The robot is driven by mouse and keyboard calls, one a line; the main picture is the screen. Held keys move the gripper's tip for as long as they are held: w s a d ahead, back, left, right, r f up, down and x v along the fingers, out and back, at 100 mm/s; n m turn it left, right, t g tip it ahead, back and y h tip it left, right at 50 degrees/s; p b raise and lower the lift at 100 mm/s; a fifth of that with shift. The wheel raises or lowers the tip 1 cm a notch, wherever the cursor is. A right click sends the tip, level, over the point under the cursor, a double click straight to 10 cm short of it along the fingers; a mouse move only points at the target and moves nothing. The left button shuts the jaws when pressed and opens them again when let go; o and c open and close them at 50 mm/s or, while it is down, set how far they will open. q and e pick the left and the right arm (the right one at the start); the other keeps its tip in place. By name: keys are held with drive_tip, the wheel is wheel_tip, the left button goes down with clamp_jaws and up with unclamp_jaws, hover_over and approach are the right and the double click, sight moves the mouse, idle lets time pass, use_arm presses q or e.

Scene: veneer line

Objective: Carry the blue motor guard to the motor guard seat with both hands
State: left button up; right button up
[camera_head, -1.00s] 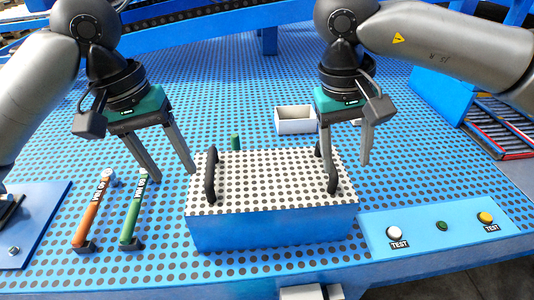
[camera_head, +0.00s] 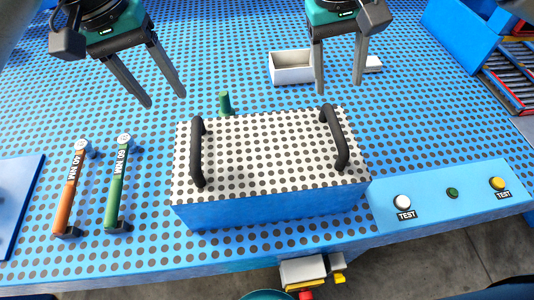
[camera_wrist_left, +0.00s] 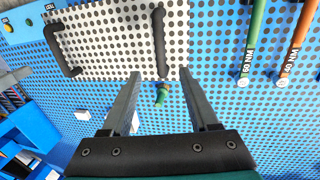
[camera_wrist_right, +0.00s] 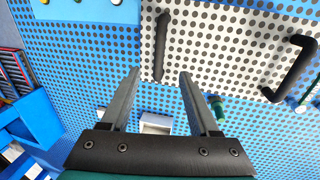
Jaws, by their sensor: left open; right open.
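The blue motor guard (camera_head: 270,208) is a box with blue sides, a white dotted top and two black handles, standing on the dotted table near its front edge. Its left handle (camera_head: 197,152) and right handle (camera_head: 336,138) are both free. My left gripper (camera_head: 166,102) is open and empty, above the table behind and left of the guard. My right gripper (camera_head: 339,90) is open and empty, behind the right handle. In the left wrist view the left handle (camera_wrist_left: 160,42) lies beyond the fingertips; in the right wrist view the right handle (camera_wrist_right: 161,46) does. I cannot identify the motor guard seat.
A blue panel with TEST buttons (camera_head: 452,193) is at right, and a blue plate (camera_head: 14,200) at far left.

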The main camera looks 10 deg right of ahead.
sight(194, 137)
use_arm(q)
drive_tip(key=d+f, duration=0.1)
drive_tip(key=f, duration=0.3)
drive_tip(key=d+f, duration=0.1)
drive_tip(key=f, duration=0.9)
drive_tip(key=shift+d+f, duration=0.25)
drive_tip(key=shift+d, duration=0.15)
use_arm(e)
drive_tip(key=d+f, duration=0.1)
drive_tip(key=f, duration=0.3)
drive_tip(key=d+f, duration=0.1)
drive_tip(key=f, duration=0.4)
drive_tip(key=d+f, duration=0.1)
drive_tip(key=f, duration=0.4)
drive_tip(key=shift+f, duration=0.25)
use_arm(q)
drive_tip(key=shift+w, duration=0.1)
clamp_jaws()
use_arm(e)
clamp_jaws()
drive_tip(key=shift+w, duration=0.1)
use_arm(q)
drive_tip(key=shift+r, duration=0.1)
use_arm(e)
drive_tip(key=shift+r, duration=0.15)
